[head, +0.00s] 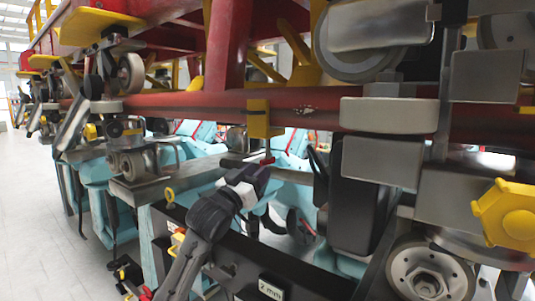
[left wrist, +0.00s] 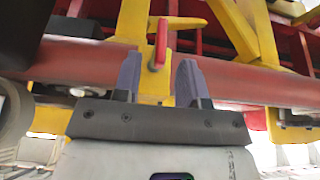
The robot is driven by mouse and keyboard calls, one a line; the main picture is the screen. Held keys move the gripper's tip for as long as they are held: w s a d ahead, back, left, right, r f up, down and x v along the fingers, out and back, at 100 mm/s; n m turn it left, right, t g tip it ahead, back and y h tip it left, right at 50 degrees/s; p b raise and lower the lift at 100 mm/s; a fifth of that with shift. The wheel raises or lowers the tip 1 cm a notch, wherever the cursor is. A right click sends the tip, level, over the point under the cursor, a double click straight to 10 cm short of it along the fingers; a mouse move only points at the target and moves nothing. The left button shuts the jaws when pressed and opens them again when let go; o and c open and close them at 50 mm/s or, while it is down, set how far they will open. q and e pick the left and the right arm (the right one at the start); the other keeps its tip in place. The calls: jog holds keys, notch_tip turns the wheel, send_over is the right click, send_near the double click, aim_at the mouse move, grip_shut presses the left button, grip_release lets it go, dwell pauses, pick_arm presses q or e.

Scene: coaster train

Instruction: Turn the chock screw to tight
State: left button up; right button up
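The chock screw has a red handle (left wrist: 161,42) that stands upright in the left wrist view, in front of a yellow chock (left wrist: 155,88) on the red rail. My left gripper (head: 258,168) is close below the chock. In the left wrist view its two purple fingers (left wrist: 158,78) are apart, with the red handle showing in the gap between them; I cannot tell whether they touch it. My right gripper is not in view.
The red tube rail (head: 320,110) runs across above my left arm. Grey wheels (head: 365,50) and metal brackets (head: 380,160) crowd the right side. Teal seats (head: 205,165) stand behind the arm. A box edge labelled "2 mm" (head: 271,290) is at the bottom. Open floor lies at left.

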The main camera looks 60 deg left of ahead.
aim_at(268, 158)
pick_arm(q)
jog(key=shift+p+x, duration=1.05)
jog(key=shift+x, duration=1.75)
grip_shut()
